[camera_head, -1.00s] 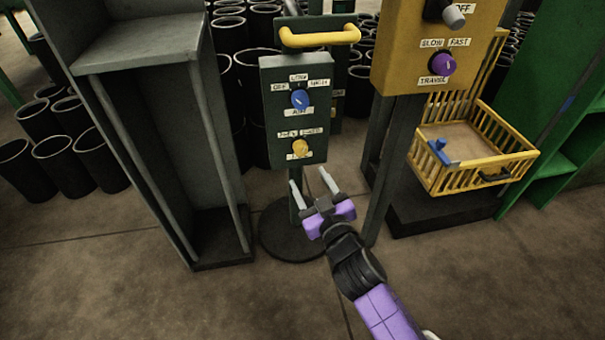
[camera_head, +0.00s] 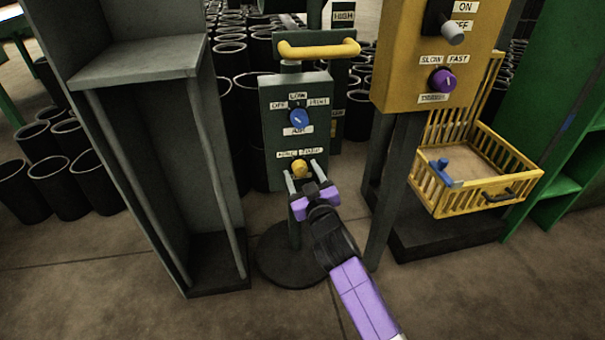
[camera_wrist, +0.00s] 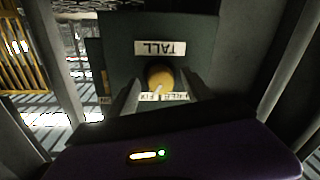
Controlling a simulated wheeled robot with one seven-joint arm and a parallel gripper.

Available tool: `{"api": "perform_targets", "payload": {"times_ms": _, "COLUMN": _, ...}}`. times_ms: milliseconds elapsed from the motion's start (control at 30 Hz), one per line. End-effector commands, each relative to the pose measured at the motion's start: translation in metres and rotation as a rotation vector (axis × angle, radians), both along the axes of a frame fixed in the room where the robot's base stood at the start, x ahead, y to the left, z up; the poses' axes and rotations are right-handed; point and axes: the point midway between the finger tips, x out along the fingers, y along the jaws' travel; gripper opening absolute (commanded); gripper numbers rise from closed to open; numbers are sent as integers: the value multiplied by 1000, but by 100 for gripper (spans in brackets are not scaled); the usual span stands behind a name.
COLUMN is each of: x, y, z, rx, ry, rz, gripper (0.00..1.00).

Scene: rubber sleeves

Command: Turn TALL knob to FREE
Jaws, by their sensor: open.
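The TALL knob is the yellow knob (camera_head: 299,167) low on the dark green panel (camera_head: 319,140). It shows close up in the wrist view (camera_wrist: 161,74), under an upside-down TALL label (camera_wrist: 160,48). Its white mark points to the lower left there, toward a pair of small labels (camera_wrist: 166,97) that are partly hidden and hard to read. My gripper (camera_head: 303,173) is open in front of the panel, its two fingers (camera_wrist: 162,88) on either side of the knob. I cannot tell whether they touch it.
A blue knob (camera_head: 299,118) sits above on the same panel, with a yellow handle (camera_head: 318,49) over it. A yellow box with a purple knob (camera_head: 443,80) stands close on the right. A grey cabinet (camera_head: 140,60) stands on the left. A yellow basket (camera_head: 470,195) is farther right.

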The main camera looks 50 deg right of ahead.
Motion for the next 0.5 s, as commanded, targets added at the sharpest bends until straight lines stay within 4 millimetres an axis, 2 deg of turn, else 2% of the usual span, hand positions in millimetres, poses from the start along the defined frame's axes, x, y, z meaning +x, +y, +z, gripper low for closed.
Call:
{"api": "perform_targets", "payload": {"times_ms": 233, "x": 0, "y": 0, "z": 0, "rx": 0, "ry": 0, "rz": 0, "gripper": 57}}
{"api": "perform_targets", "payload": {"times_ms": 500, "x": 0, "y": 0, "z": 0, "rx": 0, "ry": 0, "rz": 0, "gripper": 4}}
